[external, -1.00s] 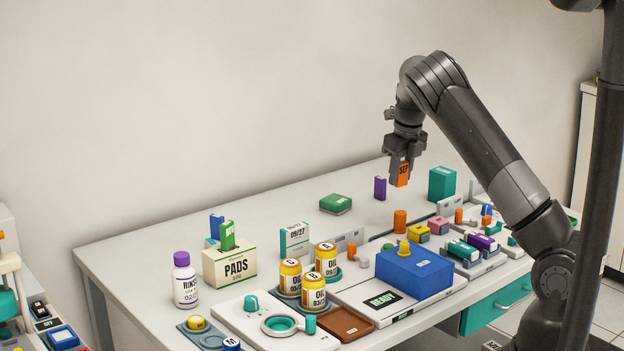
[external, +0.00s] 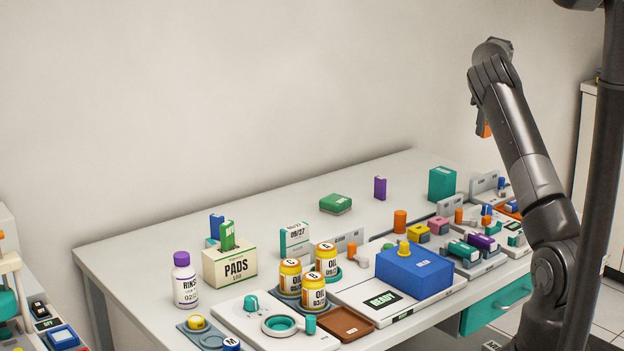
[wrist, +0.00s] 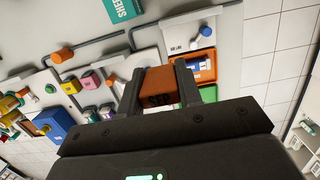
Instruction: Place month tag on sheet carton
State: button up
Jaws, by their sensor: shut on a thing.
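The month tag is an orange block marked SEP (wrist: 158,90). My gripper (wrist: 158,78) is shut on it, with one dark finger on each side. In the external view an orange part of the tag (external: 486,131) shows beside my arm, which hides most of the gripper. The tag is held in the air above the right end of the table. The sheet carton is a teal box (external: 442,184) standing near the table's back right. In the wrist view the carton (wrist: 122,9), lettered SHEE, is cut by the top edge, ahead and left of the tag.
An orange tray (wrist: 203,68) lies just right of the tag in the wrist view. A purple block (external: 380,188) and a green box (external: 336,204) stand left of the carton. Coloured blocks and a blue box (external: 414,272) crowd the front. The back left of the table is clear.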

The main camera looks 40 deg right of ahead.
send_over(441, 170)
jog(key=f, duration=0.7)
jog(key=shift+s+d, duration=0.1)
jog(key=shift+s, duration=0.1)
jog(key=shift+f, duration=1.95)
jog(key=o, duration=1)
jog(key=shift+f, duration=0.1)
jog(key=shift+c, duration=0.2)
